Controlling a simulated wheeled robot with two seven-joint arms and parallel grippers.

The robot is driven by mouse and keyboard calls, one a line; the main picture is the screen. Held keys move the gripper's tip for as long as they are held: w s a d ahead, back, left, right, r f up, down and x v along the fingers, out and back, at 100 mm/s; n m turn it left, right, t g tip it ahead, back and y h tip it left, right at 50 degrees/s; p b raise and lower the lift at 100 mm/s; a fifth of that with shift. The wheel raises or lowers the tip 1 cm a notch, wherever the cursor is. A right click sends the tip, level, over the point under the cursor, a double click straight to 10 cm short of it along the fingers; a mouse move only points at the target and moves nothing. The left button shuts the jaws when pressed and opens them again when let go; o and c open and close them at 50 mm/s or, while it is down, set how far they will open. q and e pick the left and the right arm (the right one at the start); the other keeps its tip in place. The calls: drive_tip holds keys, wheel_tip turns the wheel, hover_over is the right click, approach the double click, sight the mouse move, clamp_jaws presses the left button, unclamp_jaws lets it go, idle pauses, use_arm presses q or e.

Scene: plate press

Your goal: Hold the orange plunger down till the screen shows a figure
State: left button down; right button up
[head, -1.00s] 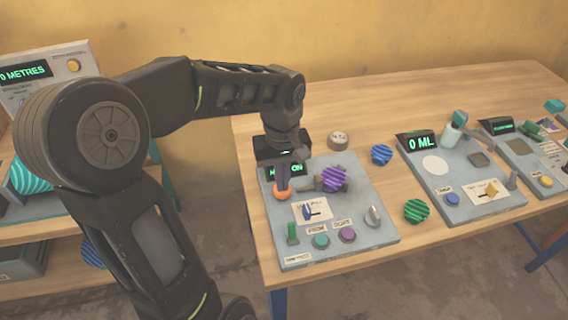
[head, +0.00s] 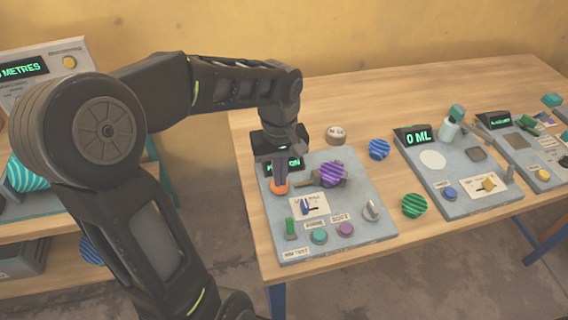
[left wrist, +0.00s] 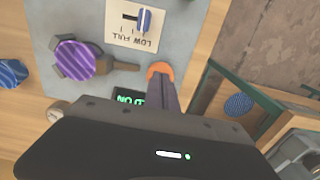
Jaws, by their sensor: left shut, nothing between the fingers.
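The orange plunger (head: 280,188) stands at the left of a grey press panel (head: 350,238) on the table. My left gripper (head: 280,180) is shut and points straight down, its fingertips on top of the plunger. In the left wrist view the shut fingers (left wrist: 161,85) overlap the orange plunger top (left wrist: 159,69). How far down it is pressed I cannot tell. The small screen (head: 283,165) behind it shows green letters, partly hidden by the gripper; the end reads "ON". A purple striped ball (head: 332,173) sits in a holder beside the plunger. My right gripper is not in view.
The panel also has a blue slider (head: 306,207), a green switch (head: 291,228), a teal button (head: 319,236), a purple button (head: 345,229) and a grey knob (head: 371,210). A second panel (head: 455,200) reads "0 ML". Loose striped balls (head: 414,205) lie between the panels.

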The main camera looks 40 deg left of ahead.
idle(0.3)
use_arm(q)
drive_tip(key=shift+r+p, duration=1.9)
drive_tip(key=shift+r, duration=0.6)
